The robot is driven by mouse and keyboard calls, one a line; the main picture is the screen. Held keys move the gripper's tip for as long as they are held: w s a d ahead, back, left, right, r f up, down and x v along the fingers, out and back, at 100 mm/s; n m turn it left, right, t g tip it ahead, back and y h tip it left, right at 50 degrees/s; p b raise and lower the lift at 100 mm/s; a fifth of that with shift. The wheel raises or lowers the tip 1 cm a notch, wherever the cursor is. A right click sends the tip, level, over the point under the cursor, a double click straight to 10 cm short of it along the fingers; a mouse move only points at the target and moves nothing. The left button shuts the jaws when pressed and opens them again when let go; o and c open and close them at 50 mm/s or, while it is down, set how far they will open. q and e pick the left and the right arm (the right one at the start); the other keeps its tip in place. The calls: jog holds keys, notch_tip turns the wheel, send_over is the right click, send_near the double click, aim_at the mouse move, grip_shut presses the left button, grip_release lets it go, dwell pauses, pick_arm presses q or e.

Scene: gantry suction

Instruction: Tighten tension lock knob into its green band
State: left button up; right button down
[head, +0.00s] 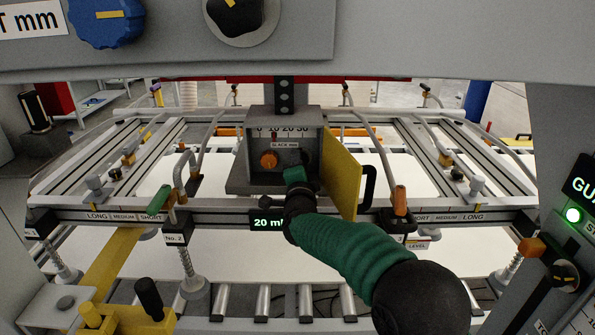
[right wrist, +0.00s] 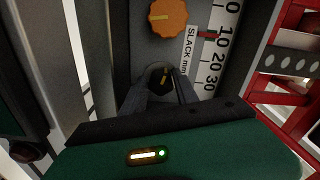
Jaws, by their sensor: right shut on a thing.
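The slack box (head: 237,175) hangs at the middle of the gantry in the head view, with its yellow door (head: 342,172) swung open to the right. In the right wrist view, a small black knob (right wrist: 160,76) with a yellow pointer line sits below a larger orange knob (right wrist: 168,17). The orange knob also shows in the head view (head: 268,160). My right gripper (right wrist: 160,92) is shut on the black knob, a dark finger on each side. In the head view my right gripper (head: 296,174) reaches into the box. I cannot make out a green band around the black knob. My left gripper is not in view.
A grey beam (head: 180,50) crosses above. Suction cups (head: 194,284) hang below the rail.

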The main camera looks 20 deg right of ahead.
jog(key=shift+d+r, duration=0.15)
jog(key=shift+d, duration=0.1)
jog(key=c, duration=1.3)
grip_release()
jog(key=shift+o, duration=1.4)
jog(key=shift+s, duration=0.1)
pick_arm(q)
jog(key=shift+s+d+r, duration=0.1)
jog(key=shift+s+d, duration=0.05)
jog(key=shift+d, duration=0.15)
pick_arm(e)
jog(key=shift+o, duration=0.4)
jog(key=shift+d, duration=0.2)
jog(key=shift+s+a+f, duration=0.25)
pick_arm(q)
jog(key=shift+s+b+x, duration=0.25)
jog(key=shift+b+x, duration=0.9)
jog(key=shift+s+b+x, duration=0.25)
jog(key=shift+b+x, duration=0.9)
pick_arm(e)
jog(key=v, duration=1.6)
jog(key=shift+s, duration=0.15)
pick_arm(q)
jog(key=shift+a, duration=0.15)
pick_arm(e)
jog(key=shift+d+r, duration=0.1)
jog(key=shift+c, duration=0.3)
